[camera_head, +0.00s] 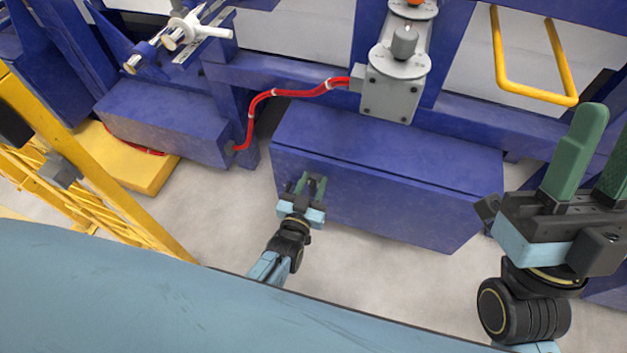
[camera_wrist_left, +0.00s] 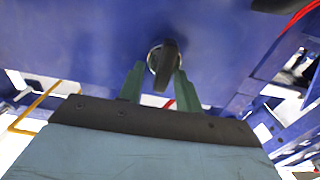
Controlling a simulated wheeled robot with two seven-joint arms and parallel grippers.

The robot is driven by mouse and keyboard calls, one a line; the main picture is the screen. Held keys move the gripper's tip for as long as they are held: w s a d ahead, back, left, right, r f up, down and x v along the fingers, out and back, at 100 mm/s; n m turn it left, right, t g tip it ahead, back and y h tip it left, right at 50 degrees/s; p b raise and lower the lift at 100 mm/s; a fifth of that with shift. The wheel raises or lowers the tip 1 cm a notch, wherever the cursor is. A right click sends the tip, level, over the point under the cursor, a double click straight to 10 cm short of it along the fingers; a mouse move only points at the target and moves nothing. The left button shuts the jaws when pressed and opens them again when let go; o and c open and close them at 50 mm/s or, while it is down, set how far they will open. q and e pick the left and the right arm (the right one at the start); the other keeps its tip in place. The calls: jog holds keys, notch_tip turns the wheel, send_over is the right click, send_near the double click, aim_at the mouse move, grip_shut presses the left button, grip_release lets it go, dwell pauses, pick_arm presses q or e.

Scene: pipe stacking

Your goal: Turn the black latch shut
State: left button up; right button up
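The black latch (camera_wrist_left: 165,62) shows in the left wrist view as a dark handle on a round silver mount in a blue panel. My left gripper (camera_wrist_left: 157,80) is open, with one green finger on each side of the handle's lower part. I cannot tell whether either finger touches it. In the head view my left gripper (camera_head: 310,183) is at the front of the blue box (camera_head: 400,180), where it hides the latch. My right gripper (camera_head: 604,150) is raised at the right, with its green fingers apart and nothing visible between them.
A grey valve unit (camera_head: 392,92) stands above the box, with a red cable (camera_head: 270,94) running left. A yellow handle bar (camera_head: 535,90) is at upper right. A yellow railing (camera_head: 100,170) stands at left. Pale floor (camera_head: 225,215) is clear around the box's left side.

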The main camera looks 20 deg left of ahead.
pick_arm(q)
jog(key=shift+c, duration=0.3)
jog(key=c, duration=0.6)
jog(key=shift+s, duration=0.1)
grip_shut()
